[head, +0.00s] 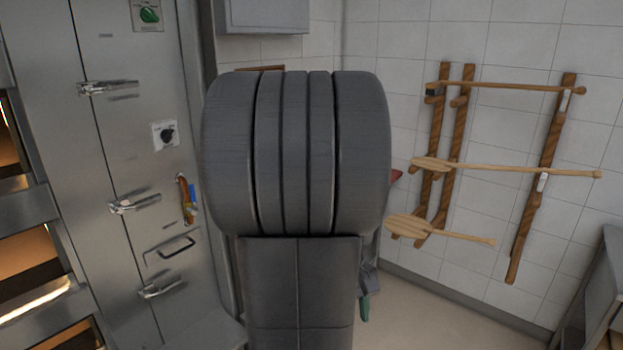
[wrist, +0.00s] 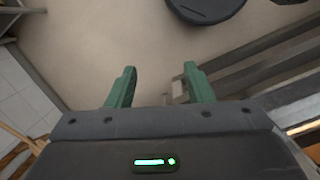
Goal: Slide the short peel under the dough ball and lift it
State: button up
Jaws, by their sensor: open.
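A short wooden peel (head: 440,232) hangs on the lowest pegs of a wooden wall rack (head: 541,180), to the right in the head view. A longer wooden peel (head: 520,171) hangs above it. My gripper (wrist: 160,86) is open in the wrist view, its two green fingers apart with nothing between them, above bare floor. In the head view my arm hides most of it; only a green finger part shows at the arm's lower right. No dough ball is visible in either view.
A long-handled tool (head: 510,86) lies across the rack's top. Steel oven doors with handles (head: 134,204) stand left, beside glowing oven openings (head: 24,250). A grey metal surface (head: 600,290) is at the lower right. The floor (head: 455,308) below the rack is clear.

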jog(key=w+d+n+g, duration=0.1)
jog(key=w+d+n, duration=0.1)
jog(key=w, duration=0.6)
jog(key=shift+w+d+n+h+p, duration=0.15)
jog(key=shift+n+h+p, duration=0.15)
jog(key=shift+p, duration=0.05)
jog(key=shift+f, duration=0.1)
jog(key=shift+c, duration=1.2)
